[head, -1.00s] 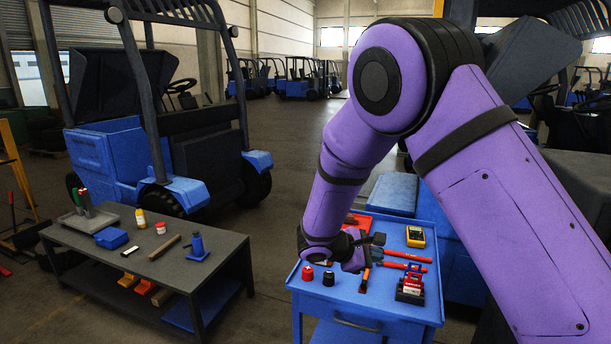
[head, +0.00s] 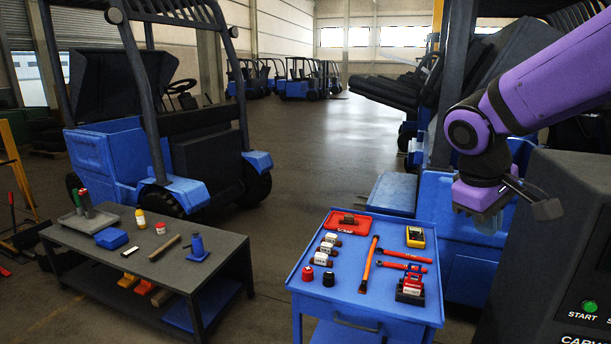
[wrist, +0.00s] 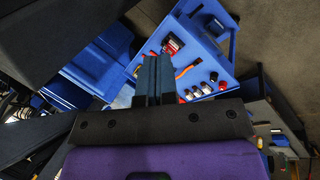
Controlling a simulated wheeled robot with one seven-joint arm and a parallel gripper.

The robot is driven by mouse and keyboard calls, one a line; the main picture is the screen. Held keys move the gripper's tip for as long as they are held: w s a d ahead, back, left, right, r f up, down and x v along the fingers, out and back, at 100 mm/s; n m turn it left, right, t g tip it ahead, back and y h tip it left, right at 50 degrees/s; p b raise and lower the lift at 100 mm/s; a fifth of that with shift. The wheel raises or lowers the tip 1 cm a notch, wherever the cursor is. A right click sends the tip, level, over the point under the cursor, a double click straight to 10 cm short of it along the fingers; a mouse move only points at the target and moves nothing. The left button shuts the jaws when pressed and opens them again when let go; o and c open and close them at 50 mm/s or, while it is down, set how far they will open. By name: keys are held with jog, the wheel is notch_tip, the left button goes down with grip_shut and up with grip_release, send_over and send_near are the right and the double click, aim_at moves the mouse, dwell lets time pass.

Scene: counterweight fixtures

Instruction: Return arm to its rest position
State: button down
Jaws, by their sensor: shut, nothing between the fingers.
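My purple arm reaches in from the right edge of the head view. My gripper (head: 487,218) hangs at the right, to the right of the blue tool cart (head: 309,258) and above its top level. In the wrist view, the dark fingers of my gripper (wrist: 153,80) lie close together, shut with nothing between them. The cart (wrist: 215,62) shows beyond them in that view, apart from the fingers.
The cart holds a red tray (head: 347,222), a yellow meter (head: 415,237), an orange-handled tool (head: 369,265) and several small items. A dark cabinet (head: 560,250) with a green start button stands close beside my gripper. A grey workbench (head: 150,250) stands left. Floor between bench and cart is clear.

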jog(key=s+r+m+t+y, duration=0.2)
jog(key=s, duration=0.5)
jog(key=s+r+m+t+y, duration=0.1)
jog(key=s+r+m+y, duration=0.1)
jog(key=s, duration=0.5)
jog(key=shift+s+d+r+m+t, duration=0.2)
jog(key=shift+s+r+m+t, duration=0.2)
jog(key=shift+r+m, duration=0.1)
